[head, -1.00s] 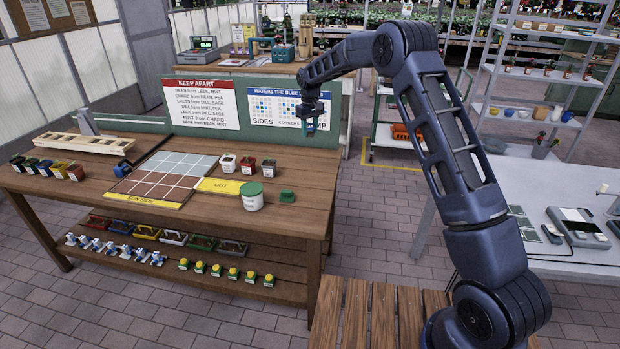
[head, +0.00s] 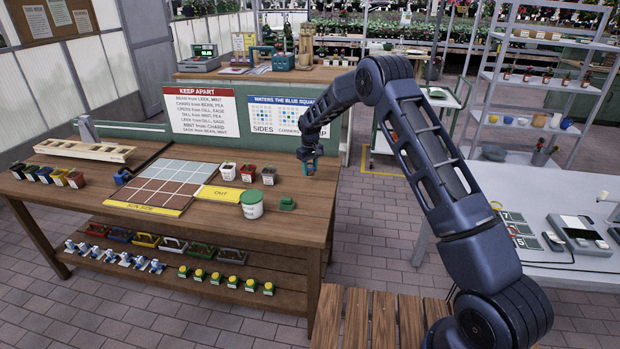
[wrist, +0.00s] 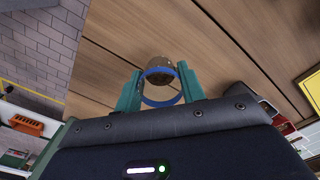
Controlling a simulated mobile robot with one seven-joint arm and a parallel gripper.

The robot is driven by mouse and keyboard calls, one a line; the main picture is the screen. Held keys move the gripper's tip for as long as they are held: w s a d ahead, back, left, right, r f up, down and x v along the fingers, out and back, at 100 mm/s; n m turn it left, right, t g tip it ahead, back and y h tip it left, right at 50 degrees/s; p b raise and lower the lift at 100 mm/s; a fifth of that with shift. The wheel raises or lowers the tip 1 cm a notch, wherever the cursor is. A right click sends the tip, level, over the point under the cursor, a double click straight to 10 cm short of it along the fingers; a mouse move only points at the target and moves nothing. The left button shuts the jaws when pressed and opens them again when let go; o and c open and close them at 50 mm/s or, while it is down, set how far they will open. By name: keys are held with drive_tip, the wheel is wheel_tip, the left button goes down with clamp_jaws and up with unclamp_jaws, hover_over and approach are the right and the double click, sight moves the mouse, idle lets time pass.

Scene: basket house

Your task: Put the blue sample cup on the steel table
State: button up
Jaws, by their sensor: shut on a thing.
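In the wrist view, my gripper (wrist: 158,80) has its teal fingers on both sides of a small cup with a blue ring, the blue sample cup (wrist: 161,71). It is shut on the cup, with wooden planks behind it. A round brown patch shows at the cup's far side; I cannot tell what it is. In the head view, my gripper (head: 309,168) hangs over the right end of the wooden bench (head: 300,225); the cup is too small to make out there. A light grey table (head: 450,195), apparently the steel table, stands at the right.
On the bench near my gripper are small pots (head: 248,171), a white tub with a green lid (head: 251,205) and a green object (head: 287,203). The grey table carries a scale-like device (head: 578,233) and numbered tiles (head: 518,229). Paved floor separates bench and table.

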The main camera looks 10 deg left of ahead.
sight(310, 176)
drive_tip(key=shift+f, duration=2.2)
drive_tip(key=shift+f, duration=0.2)
drive_tip(key=o, duration=1)
drive_tip(key=shift+c, duration=0.2)
wheel_tip(310, 176, up, 11)
drive_tip(key=shift+d+f, duration=0.1)
